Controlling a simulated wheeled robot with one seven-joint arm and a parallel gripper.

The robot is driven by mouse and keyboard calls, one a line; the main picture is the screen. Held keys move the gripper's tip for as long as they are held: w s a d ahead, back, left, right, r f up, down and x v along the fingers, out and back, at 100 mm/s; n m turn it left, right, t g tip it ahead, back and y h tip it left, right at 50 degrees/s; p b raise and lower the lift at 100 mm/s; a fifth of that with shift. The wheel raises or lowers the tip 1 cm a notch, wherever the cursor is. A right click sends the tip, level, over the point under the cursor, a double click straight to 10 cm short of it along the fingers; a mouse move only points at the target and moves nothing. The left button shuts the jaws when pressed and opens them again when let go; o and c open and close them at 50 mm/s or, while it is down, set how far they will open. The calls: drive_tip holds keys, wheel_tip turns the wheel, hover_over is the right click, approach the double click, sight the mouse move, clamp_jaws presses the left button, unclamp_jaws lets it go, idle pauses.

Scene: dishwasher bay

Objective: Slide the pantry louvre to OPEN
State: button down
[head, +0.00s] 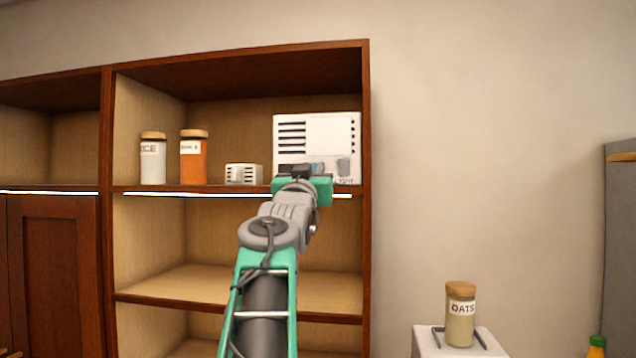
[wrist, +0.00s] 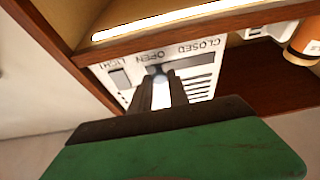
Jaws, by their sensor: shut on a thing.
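The pantry louvre is a white slotted unit (head: 345,128) on the upper shelf at the right, and its face also shows upside down in the wrist view (wrist: 124,83). That face carries the words CLOSED, OPEN and LIGHT. My gripper (wrist: 161,78) reaches the face with both fingers at a small blue-grey slider tab (wrist: 157,70), and is shut on it. The tab sits beside the word OPEN, away from CLOSED. In the head view my arm and gripper (head: 302,172) hide the lower left of the unit, and the fingertips are hard to make out.
A rice jar (head: 153,162), an orange-filled jar (head: 194,160) and a small white vented box (head: 243,174) share the shelf. The shelf edge (wrist: 180,28) and side panel run close to my fingers. An oats jar (head: 460,318) stands on a white stand at the lower right.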

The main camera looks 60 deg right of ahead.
drive_tip(key=shift+s, duration=0.1)
drive_tip(key=c, duration=1.3)
unclamp_jaws()
drive_tip(key=shift+s+d, duration=0.1)
drive_tip(key=shift+s, duration=0.05)
drive_tip(key=b+v, duration=0.4)
drive_tip(key=v, duration=0.4)
drive_tip(key=shift+r, duration=0.1)
